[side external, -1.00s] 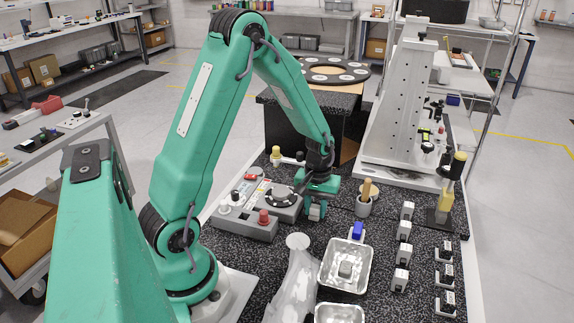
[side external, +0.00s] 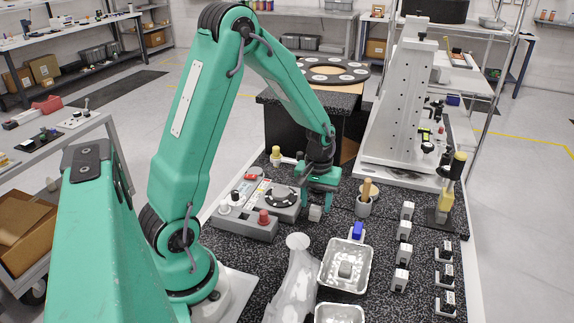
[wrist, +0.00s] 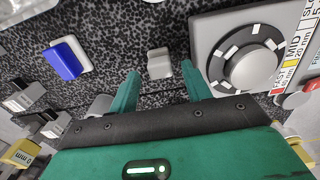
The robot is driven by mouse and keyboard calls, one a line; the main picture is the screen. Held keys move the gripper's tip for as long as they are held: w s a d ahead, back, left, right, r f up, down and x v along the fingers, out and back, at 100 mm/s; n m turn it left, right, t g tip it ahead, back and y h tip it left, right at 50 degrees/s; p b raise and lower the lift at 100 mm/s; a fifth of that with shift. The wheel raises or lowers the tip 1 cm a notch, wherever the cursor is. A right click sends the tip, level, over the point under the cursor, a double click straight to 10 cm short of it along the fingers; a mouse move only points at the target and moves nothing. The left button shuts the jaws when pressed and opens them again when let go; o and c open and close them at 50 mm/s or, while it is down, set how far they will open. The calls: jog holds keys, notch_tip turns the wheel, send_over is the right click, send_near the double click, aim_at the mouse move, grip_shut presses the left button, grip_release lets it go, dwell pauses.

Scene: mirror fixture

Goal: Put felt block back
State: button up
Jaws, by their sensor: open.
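A small light-grey block, which looks like the felt block (side external: 315,213), sits on the dark speckled mat (side external: 335,235) beside the grey dial unit. In the wrist view the block (wrist: 159,63) shows ahead of and between the two green fingers. My gripper (side external: 319,201) is open just above and behind the block, with a finger to each side. I see no contact between the fingers and the block. A second grey block (side external: 345,269) lies in a shiny metal tray (side external: 327,277); I cannot tell its material.
The dial unit (wrist: 255,65) is close beside one finger. A blue-and-white block (wrist: 68,58) stands by the tray's back edge. A cup with a wooden handle (side external: 364,205) and several small white blocks (side external: 404,230) stand to the right.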

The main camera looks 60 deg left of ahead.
aim_at(316, 208)
notch_tip(316, 208, up, 10)
jog(key=shift+f, duration=0.2)
dwell(0.8)
jog(key=s+d+r+m+t, duration=0.5)
jog(key=s+d+r+m, duration=0.4)
jog(key=s, duration=0.5)
notch_tip(316, 208, up, 3)
jog(key=shift+d+f+t, duration=0.1)
jog(key=shift+d+t, duration=0.2)
jog(key=shift+d, duration=0.85)
